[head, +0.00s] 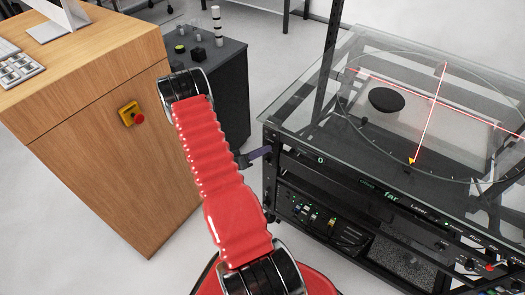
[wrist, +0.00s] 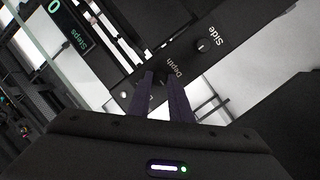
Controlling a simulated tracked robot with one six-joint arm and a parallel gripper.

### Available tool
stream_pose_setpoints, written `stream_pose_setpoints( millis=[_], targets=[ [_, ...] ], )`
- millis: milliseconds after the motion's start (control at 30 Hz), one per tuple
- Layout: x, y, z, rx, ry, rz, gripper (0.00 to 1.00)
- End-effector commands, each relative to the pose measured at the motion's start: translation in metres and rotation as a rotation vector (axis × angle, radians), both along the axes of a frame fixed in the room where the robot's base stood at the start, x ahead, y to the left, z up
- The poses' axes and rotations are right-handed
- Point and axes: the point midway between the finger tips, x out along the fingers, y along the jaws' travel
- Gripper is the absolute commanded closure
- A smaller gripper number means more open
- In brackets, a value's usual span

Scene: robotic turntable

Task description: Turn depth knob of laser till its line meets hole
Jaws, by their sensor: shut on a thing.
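My gripper (wrist: 163,80) is shut at the panel label "Depth" (wrist: 174,66) in the wrist view. The depth knob between its dark purple fingers is mostly hidden, so its angle cannot be read. In the head view my gripper (head: 262,153) reaches the left end of the rack. Two red laser lines cross on the round glass turntable (head: 352,112): a long line (head: 480,118) running left to right and a shorter line (head: 424,125) running front to back.
The side knob (wrist: 201,46) is beside the fingers, labelled "Side". A "Steps" display (wrist: 55,7) shows 0. A wooden cabinet (head: 120,150) with a red button (head: 139,118) and a dark grey cabinet (head: 232,85) stand to the left. Floor shows between cabinets and rack.

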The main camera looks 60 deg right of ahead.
Motion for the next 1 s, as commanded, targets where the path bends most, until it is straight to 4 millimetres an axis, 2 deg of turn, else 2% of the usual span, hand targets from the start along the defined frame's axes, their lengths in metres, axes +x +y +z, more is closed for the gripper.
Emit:
stream_pose_setpoints(
  millis=[300, 833, 867, 1000],
  targets=[
    [0.0017, 0.0004, -0.0038, 0.030, 0.156, 0.003, 1.00],
    [0.0026, 0.0001, -0.0039, 0.035, 0.186, 0.006, 1.00],
    [0.0026, 0.0001, -0.0040, 0.035, 0.186, 0.006, 0.80],
    [0.0023, 0.0000, -0.0033, 0.033, 0.186, 0.005, 0.70]
  ],
)
